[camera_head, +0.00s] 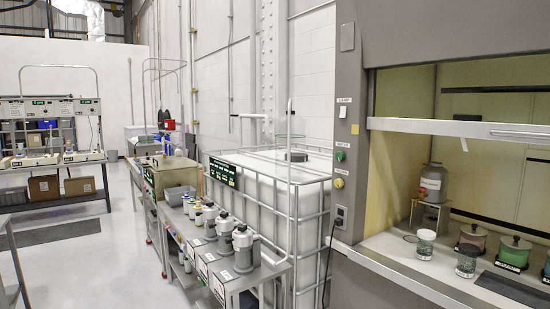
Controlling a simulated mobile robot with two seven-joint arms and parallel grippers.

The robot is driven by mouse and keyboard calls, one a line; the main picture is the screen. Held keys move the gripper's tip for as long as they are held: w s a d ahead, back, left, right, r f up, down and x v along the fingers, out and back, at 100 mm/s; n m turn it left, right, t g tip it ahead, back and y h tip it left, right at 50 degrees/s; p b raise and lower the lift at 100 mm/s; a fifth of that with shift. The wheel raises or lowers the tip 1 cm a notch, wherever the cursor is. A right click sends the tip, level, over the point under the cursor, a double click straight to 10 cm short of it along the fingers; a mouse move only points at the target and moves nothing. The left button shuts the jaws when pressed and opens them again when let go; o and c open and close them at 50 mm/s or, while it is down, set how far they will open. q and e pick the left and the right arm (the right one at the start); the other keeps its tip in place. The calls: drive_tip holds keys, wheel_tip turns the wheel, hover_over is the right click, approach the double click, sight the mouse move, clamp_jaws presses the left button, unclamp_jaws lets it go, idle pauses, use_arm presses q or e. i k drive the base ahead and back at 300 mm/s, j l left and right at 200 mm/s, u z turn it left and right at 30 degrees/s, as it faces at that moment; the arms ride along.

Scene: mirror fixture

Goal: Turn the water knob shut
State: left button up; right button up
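Two round knobs sit on the grey left post of the fume hood in the head view, near the picture's middle right. The upper one is a green knob (340,156) and the lower one is a yellow knob (339,183). Each has a small label beside it, too small to read, so I cannot tell which is the water knob or how far either is turned. Neither of my grippers is in view.
The fume hood's sash (470,130) is raised; glass beakers (425,243) and lidded jars stand inside. A caged white tank (275,190) stands left of the post. A metal bench with bottles (209,213) is in front of it. Open floor (90,270) lies at left.

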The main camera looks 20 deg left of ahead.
sight(339, 156)
drive_tip(key=u, duration=0.4)
drive_tip(key=i+j+u, duration=0.1)
drive_tip(key=i+j, duration=0.8)
drive_tip(key=j, duration=0.15)
